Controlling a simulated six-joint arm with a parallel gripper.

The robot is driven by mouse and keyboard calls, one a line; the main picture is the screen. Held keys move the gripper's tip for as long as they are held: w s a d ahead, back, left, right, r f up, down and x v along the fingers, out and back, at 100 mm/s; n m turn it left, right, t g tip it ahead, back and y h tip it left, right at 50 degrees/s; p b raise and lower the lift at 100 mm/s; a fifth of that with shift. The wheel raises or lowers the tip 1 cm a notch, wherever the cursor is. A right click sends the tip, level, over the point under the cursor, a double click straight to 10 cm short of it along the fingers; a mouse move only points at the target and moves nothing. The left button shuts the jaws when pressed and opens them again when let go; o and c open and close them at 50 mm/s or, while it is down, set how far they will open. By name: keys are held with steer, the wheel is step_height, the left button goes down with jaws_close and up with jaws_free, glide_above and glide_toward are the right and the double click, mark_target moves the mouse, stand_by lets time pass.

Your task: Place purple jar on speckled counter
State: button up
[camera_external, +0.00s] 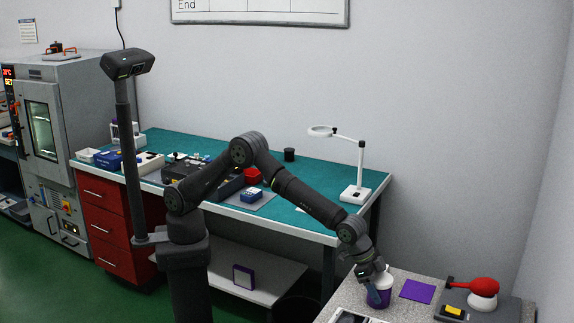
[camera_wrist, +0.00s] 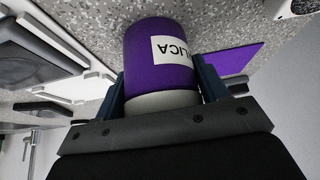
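The purple jar (camera_wrist: 158,62) has a white label and a pale lid or collar at the end nearest the wrist camera. It sits between the two blue fingers of my gripper (camera_wrist: 162,85) in the wrist view, with a finger close against each side. In the external view the jar (camera_external: 381,298) shows at the end of my arm, by the speckled counter (camera_external: 349,296), partly covered by my gripper (camera_external: 376,290). The speckled surface (camera_wrist: 98,42) lies behind the jar in the wrist view. Whether the jar's base touches the counter is hard to tell.
A flat purple square (camera_external: 417,291) lies on the counter right of the jar. A white-edged tray (camera_external: 352,317) lies at the counter's front left. The green workbench (camera_external: 280,214) stands behind my arm.

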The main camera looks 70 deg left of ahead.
mark_target(381, 277)
steer(key=o, duration=0.4)
steer(key=shift+r, duration=0.1)
steer(key=shift+r, duration=0.25)
steer(key=v, duration=1.1)
steer(key=shift+s+a+r, duration=0.2)
steer(key=x, duration=1.1)
steer(key=shift+w+d+f, duration=0.1)
steer(key=shift+f, duration=0.1)
steer(key=shift+w+d+f, duration=0.15)
steer(key=shift+r, duration=1.9)
